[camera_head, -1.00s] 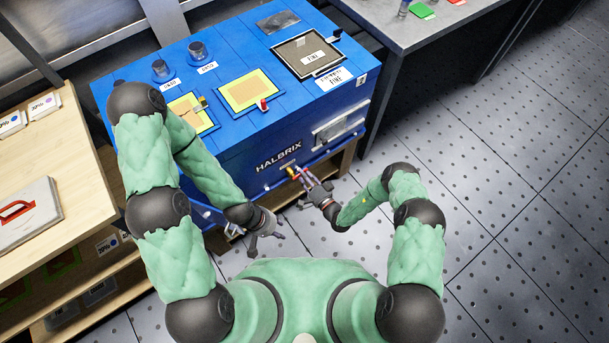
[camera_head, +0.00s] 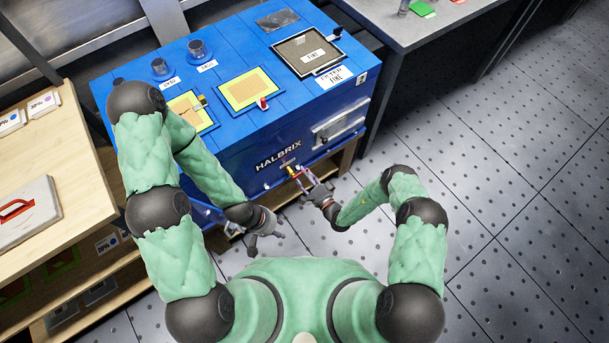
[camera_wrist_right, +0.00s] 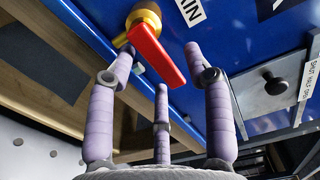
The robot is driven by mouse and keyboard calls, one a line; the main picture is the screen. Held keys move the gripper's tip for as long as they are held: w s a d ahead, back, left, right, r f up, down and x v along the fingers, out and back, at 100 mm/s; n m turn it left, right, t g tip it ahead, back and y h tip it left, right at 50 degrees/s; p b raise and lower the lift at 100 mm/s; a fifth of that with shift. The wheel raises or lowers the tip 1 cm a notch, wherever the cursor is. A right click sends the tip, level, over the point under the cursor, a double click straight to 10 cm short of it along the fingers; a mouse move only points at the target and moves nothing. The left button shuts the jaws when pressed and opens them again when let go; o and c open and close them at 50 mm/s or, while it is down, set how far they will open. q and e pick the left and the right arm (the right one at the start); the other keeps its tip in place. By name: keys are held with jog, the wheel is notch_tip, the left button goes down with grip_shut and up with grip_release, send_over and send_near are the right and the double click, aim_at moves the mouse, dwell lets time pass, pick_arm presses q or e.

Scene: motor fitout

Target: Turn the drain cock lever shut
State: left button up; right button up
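The drain cock has a brass body (camera_wrist_right: 143,17) and a red lever (camera_wrist_right: 157,55) on the front of the blue HALBRIX cabinet. In the right wrist view the lever slants down and right from the brass body. My right gripper (camera_wrist_right: 159,68) is open, its purple fingers spread on both sides of the lever and below it. The left finger's tip is near the brass body; contact cannot be told. In the head view the right gripper (camera_head: 307,183) is at the cabinet's lower front edge, by the cock. My left gripper (camera_head: 264,234) is open and empty, lower left of it.
The blue cabinet (camera_head: 240,140) carries cups, yellow-framed panels and a filter on top. A black knob (camera_wrist_right: 276,86) on a grey plate is right of the lever. A wooden shelf (camera_head: 70,190) stands left, a grey table (camera_head: 420,35) back right. The floor at right is clear.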

jog(key=v, duration=1.2)
dwell(0.6)
